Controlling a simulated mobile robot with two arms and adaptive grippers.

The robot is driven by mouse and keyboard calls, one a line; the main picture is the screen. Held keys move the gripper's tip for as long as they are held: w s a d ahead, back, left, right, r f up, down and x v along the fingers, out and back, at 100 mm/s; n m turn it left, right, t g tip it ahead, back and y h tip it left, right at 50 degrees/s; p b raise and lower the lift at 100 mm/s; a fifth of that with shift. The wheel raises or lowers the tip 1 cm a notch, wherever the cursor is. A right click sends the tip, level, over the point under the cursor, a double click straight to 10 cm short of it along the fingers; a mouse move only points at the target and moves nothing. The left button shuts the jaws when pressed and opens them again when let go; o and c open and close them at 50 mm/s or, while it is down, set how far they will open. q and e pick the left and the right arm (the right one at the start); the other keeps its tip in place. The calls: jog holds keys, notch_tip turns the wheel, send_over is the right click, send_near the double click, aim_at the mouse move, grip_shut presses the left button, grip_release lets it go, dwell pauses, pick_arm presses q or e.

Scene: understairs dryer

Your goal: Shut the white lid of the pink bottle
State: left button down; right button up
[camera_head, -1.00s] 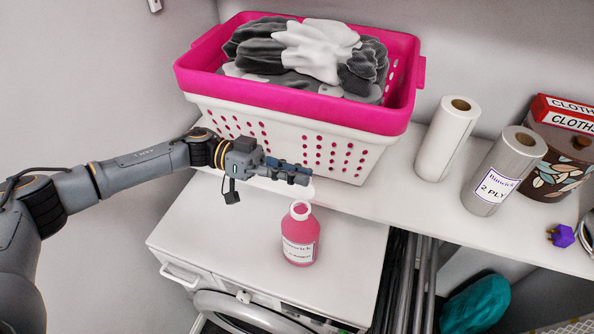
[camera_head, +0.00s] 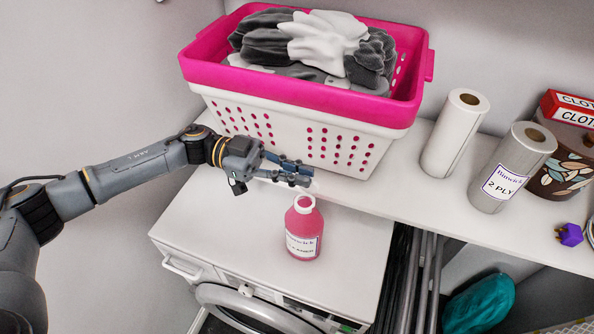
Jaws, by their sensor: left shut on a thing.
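The pink bottle (camera_head: 304,230) stands upright on the white top of the dryer (camera_head: 225,228), its label facing forward and its white-rimmed mouth uncovered. The white lid (camera_head: 314,185) is tilted up behind the mouth. It is mostly hidden by the fingers and hard to make out against the white shelf. My left gripper (camera_head: 306,175) comes in from the left, just above and behind the bottle's mouth. Its fingers are closed on the lid. My right gripper is not in view.
A pink and white laundry basket (camera_head: 300,105) full of clothes stands on the shelf (camera_head: 395,195) close behind my left gripper. Paper rolls (camera_head: 455,135) and a patterned bin (camera_head: 565,170) stand to the right. The dryer top around the bottle is clear.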

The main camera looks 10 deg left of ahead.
pick_arm(q)
jog(key=c, duration=1.5)
grip_release()
jog(key=shift+c, duration=0.2)
jog(key=shift+a, duration=0.1)
jog(key=w+a, duration=0.2)
jog(key=a, duration=0.9)
jog(key=shift+w+a, duration=0.2)
jog(key=shift+a, duration=0.15)
